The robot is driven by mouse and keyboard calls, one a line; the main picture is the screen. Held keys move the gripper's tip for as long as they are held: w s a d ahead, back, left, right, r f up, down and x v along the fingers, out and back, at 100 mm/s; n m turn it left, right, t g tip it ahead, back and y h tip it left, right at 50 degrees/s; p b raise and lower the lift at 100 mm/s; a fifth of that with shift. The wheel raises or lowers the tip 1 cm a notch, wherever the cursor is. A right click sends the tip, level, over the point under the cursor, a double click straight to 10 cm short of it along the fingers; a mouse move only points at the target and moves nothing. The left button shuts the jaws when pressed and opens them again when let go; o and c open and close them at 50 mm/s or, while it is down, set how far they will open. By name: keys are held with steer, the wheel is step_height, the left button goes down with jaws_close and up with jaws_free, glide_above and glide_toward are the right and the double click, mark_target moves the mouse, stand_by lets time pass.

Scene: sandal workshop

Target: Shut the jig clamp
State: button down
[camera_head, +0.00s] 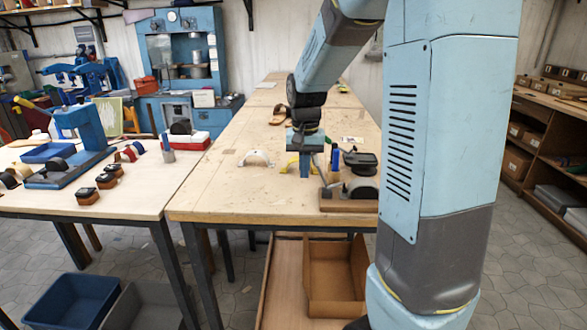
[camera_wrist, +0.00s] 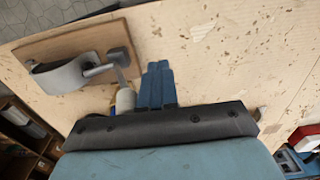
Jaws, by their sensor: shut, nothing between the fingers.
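The jig (camera_head: 347,203) stands on the bench at the right, a grey curved form on a wooden base. In the wrist view the jig's base (camera_wrist: 108,48) lies at the upper left, with the grey form (camera_wrist: 62,76) on it. The clamp (camera_wrist: 118,58) has a dark block and a thin lever ending in a pale handle (camera_wrist: 125,99). My gripper (camera_head: 305,165) points down just left of the jig in the head view. Its fingers (camera_wrist: 157,72) are together and empty, beside the handle; I cannot tell whether they touch it.
The wooden bench (camera_head: 215,190) has free room to the left. A white arched piece (camera_head: 257,158), a yellow piece (camera_head: 291,166) and a sandal (camera_head: 279,115) lie on it. The left table (camera_head: 130,203) holds a blue press (camera_head: 85,130). Shelves (camera_head: 550,130) stand at the right.

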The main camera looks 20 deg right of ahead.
steer(key=shift+s+d, duration=0.1)
steer(key=shift+d, duration=0.2)
step_height(320, 180, up, 8)
steer(key=shift+a, duration=0.3)
stand_by(1.0)
steer(key=shift+f, duration=0.1)
steer(key=s+a+r+n+t, duration=0.1)
steer(key=s+r+n+t, duration=0.1)
steer(key=s, duration=0.9)
steer(key=s+a+r+n+t, duration=0.1)
steer(key=s+n+t, duration=0.1)
steer(key=s, duration=0.9)
steer(key=shift+s+a+r+t, duration=0.15)
steer(key=shift+s+r+t, duration=0.15)
steer(key=shift+t, duration=0.5)
